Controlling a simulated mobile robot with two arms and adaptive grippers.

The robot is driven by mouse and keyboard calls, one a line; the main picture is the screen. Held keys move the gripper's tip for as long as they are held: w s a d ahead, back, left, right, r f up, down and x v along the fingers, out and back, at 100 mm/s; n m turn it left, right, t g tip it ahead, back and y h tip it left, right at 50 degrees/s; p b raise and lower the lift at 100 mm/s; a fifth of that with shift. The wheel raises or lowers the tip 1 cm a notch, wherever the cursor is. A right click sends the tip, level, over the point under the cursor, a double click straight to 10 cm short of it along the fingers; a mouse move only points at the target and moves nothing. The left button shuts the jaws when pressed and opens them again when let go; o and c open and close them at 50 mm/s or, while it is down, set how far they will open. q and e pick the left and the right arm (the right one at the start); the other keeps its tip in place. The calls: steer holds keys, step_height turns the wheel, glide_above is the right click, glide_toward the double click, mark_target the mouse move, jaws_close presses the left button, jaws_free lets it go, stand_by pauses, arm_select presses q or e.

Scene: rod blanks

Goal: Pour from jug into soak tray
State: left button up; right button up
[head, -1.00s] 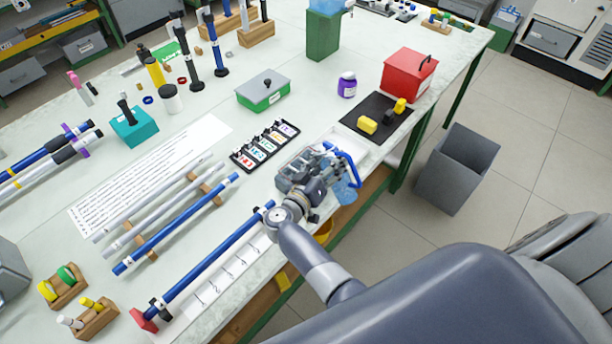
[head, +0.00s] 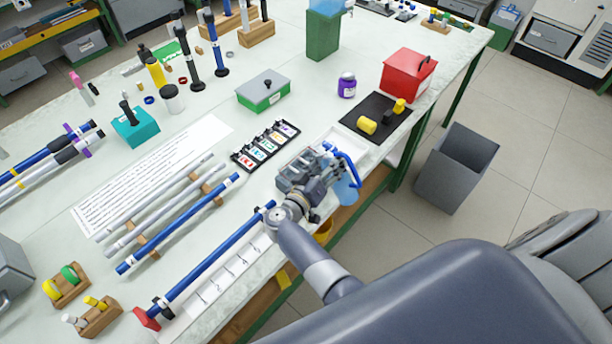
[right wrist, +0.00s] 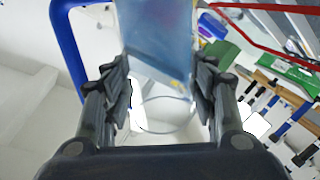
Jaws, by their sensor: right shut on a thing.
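The translucent blue jug (head: 346,191) with a bright blue handle is at the table's front edge in the head view, partly hidden by my right gripper (head: 324,172). The gripper is shut on the jug. In the right wrist view the jug's body (right wrist: 160,42) sits between the two fingers, with its handle (right wrist: 68,55) to the left. A white tray (head: 374,151), which looks like the soak tray, lies just behind the jug, partly covered by the gripper and handle. I cannot tell the jug's exact tilt or see any liquid flowing. My left gripper is not in view.
A black mat (head: 362,124) with yellow pieces and a red box (head: 408,75) stand beyond the tray. A sorted card case (head: 265,146) and blue and grey rods (head: 180,225) lie to the left. A grey bin (head: 455,170) stands on the floor at right.

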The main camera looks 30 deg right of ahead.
steer(key=shift+r+p, duration=0.1)
steer(key=shift+p, duration=0.35)
steer(key=shift+n, duration=0.3)
